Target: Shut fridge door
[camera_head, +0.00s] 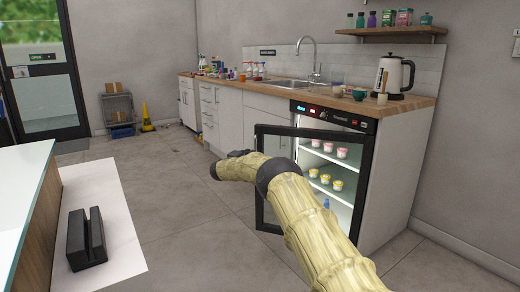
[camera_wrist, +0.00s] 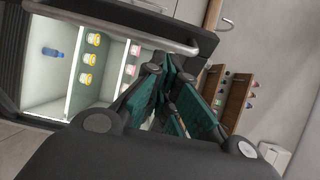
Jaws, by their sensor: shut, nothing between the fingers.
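The fridge (camera_head: 334,117) is under the wooden counter, and its black-framed glass door (camera_head: 257,190) stands open, reaching left of the lit interior in the head view. In the wrist view, a grey bar (camera_wrist: 120,25), which looks like the door handle, crosses the top left beside the lit interior. My gripper (camera_wrist: 165,85) is shut and empty, with its teal-padded fingers close to that bar. I cannot tell whether they touch it. In the head view, my arm covers part of the door and hides the fingertips.
Yellow-lidded cups (camera_head: 325,179), pink-lidded cups (camera_head: 328,147) and a blue bottle (camera_head: 326,202) are inside the fridge. A kettle (camera_head: 394,75) stands on the counter (camera_head: 408,102). A white-topped table (camera_head: 110,220) is at the left. The floor between is clear.

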